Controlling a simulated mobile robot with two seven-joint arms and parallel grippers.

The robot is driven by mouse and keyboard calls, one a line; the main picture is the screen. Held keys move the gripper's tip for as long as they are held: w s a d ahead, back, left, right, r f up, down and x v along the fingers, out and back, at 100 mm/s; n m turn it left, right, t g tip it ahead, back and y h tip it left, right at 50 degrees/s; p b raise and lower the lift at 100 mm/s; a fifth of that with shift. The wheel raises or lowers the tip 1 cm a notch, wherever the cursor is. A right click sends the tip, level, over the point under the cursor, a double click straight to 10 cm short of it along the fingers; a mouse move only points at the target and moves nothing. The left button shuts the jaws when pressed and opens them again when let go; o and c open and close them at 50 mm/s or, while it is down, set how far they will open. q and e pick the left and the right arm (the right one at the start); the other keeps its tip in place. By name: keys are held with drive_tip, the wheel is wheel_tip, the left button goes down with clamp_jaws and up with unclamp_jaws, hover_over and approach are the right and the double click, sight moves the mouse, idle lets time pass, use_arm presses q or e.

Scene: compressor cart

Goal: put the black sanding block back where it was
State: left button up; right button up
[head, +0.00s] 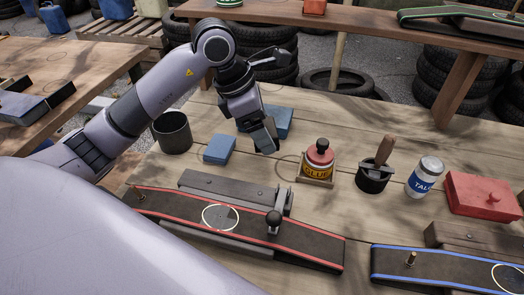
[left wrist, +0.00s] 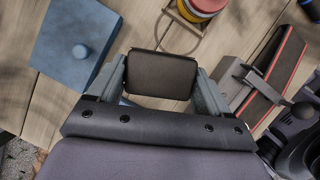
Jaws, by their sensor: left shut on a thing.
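My left gripper (head: 264,140) is shut on the black sanding block, a dark rounded rectangular block that shows clearly between the two fingers in the left wrist view (left wrist: 161,75). In the head view the gripper points down over the wooden table, left of the glue pot (head: 319,160), and mostly hides the block. I cannot tell whether the block touches the table. A thin dark ring outline (head: 289,159) is on the table between the gripper and the glue pot. My right gripper is not in view.
A smaller blue block (head: 219,149) and a dark cup (head: 172,132) stand left. A red-edged belt (head: 175,206) lies in front; a brush pot (head: 372,177) stands right.

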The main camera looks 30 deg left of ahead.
sight(268, 161)
use_arm(q)
drive_tip(key=shift+f, duration=3.15)
drive_tip(key=shift+b, duration=0.3)
drive_tip(key=shift+f, duration=0.2)
drive_tip(key=o, duration=0.9)
drive_tip(key=shift+r, duration=0.1)
drive_tip(key=shift+r, duration=0.2)
drive_tip(key=p+v, duration=0.1)
drive_tip(key=v, duration=1.1)
